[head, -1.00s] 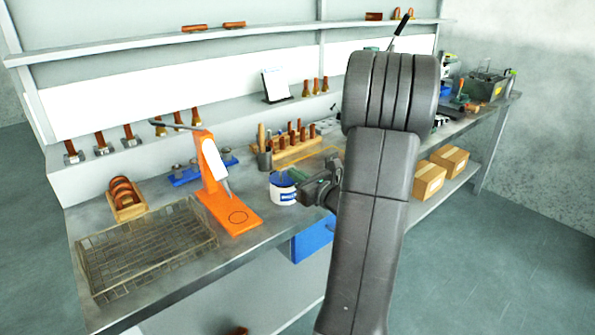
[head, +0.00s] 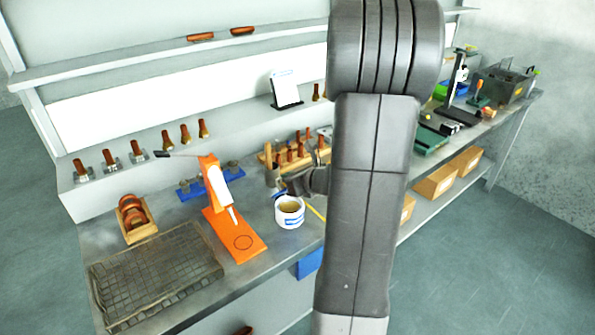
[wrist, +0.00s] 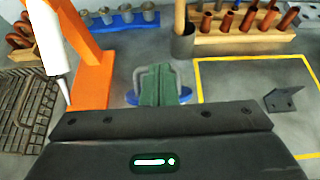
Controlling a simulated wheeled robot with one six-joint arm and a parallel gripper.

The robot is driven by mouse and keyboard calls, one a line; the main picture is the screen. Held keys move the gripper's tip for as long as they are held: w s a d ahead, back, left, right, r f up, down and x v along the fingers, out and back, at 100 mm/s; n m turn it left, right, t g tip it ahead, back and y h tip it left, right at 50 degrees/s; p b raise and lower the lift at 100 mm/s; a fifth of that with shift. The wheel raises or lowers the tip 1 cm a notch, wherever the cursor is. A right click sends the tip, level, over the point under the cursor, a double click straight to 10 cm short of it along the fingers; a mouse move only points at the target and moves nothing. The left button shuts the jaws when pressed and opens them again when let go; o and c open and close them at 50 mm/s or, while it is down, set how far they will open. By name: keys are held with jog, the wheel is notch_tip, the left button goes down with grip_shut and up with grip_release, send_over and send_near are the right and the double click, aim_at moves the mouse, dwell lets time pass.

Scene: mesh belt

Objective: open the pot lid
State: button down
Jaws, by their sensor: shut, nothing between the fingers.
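The pot (head: 290,213) is a small white tub with a blue label, standing on the bench right of the orange stand. Its top is open and shows tan contents. A blue edge, apparently the lid (head: 279,196), is raised at the pot's back left rim, beside my gripper (head: 283,188). In the wrist view my gripper (wrist: 160,82) has its green-padded fingers together, with blue parts of the lid (wrist: 131,98) showing on both sides behind them. The fingers hide most of the lid, and I cannot tell whether they touch it. The pot is hidden in the wrist view.
The orange stand (head: 235,238) with its white cartridge is close on the left. A wire mesh tray (head: 155,275) lies at the front left. A wooden rack (wrist: 240,38) of brown-handled tools and a grey cup (wrist: 183,45) stand behind. Bench inside the yellow outline is mostly clear.

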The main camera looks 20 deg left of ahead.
jog(key=w+a, duration=0.1)
jog(key=w+a+r, duration=0.1)
jog(key=shift+a, duration=0.35)
jog(key=shift+w+a+r, duration=0.1)
jog(key=shift+w+a, duration=0.45)
jog(key=shift+a, duration=0.05)
dwell(0.8)
